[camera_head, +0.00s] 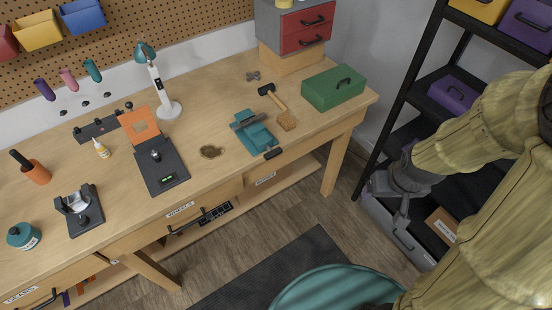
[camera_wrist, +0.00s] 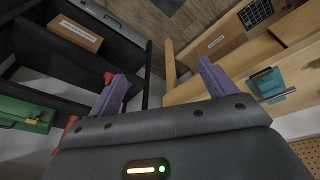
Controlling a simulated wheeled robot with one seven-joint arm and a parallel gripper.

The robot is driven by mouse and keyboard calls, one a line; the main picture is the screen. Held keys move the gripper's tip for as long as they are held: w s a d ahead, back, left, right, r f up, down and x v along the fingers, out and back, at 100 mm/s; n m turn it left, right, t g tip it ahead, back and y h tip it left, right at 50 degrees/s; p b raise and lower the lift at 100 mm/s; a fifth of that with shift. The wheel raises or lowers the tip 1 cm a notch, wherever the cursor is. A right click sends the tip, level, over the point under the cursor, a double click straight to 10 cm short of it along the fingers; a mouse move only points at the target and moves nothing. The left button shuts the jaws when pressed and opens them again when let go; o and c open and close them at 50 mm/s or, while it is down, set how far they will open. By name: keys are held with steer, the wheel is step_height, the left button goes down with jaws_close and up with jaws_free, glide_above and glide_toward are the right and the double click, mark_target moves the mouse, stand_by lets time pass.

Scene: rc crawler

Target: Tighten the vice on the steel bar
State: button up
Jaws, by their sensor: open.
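The teal vice (camera_head: 263,141) is mounted at the front edge of the workbench, with a black handle (camera_head: 273,153) at its front. The grey steel bar (camera_head: 248,121) lies across its jaws; whether they press on it cannot be told. In the wrist view the vice (camera_wrist: 266,80) and the bar (camera_wrist: 277,97) show at the right. My gripper (camera_head: 401,215) is right of the workbench, in front of the black shelf and well apart from the vice. Its two purple fingers (camera_wrist: 161,88) are spread, with nothing between them.
The workbench (camera_head: 215,110) also holds a green toolbox (camera_head: 333,87), a mallet (camera_head: 272,95), a brush (camera_head: 287,121) and a white-teal lamp (camera_head: 168,108). The black shelf (camera_head: 408,90) stands at the right. A teal round seat (camera_head: 330,290) is on the floor in front. Space above the vice is clear.

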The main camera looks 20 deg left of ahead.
steer(key=w+a+f+n+t+y+b, duration=0.15)
steer(key=a+f+n, duration=0.25)
steer(key=f, duration=0.5)
steer(key=w+a+f+n+y+b, duration=0.2)
steer(key=a+f+n+y+b, duration=0.15)
steer(key=f, duration=0.55)
steer(key=w+a+t+y+b, duration=0.1)
steer(key=a+t+y+b, duration=0.4)
steer(key=a, duration=0.6)
steer(key=t+y, duration=0.2)
steer(key=y, duration=0.1)
steer(key=shift+y, duration=0.3)
steer(key=shift+w+a, duration=0.1)
steer(key=shift+w, duration=0.05)
steer(key=b+x, duration=0.4)
steer(key=b, duration=0.2)
steer(key=shift+w+f+b, duration=0.1)
steer(key=shift+w+b, duration=0.2)
steer(key=shift+w, duration=0.15)
steer(key=a+b, duration=0.1)
steer(key=b, duration=0.3)
steer(key=shift+w, duration=0.1)
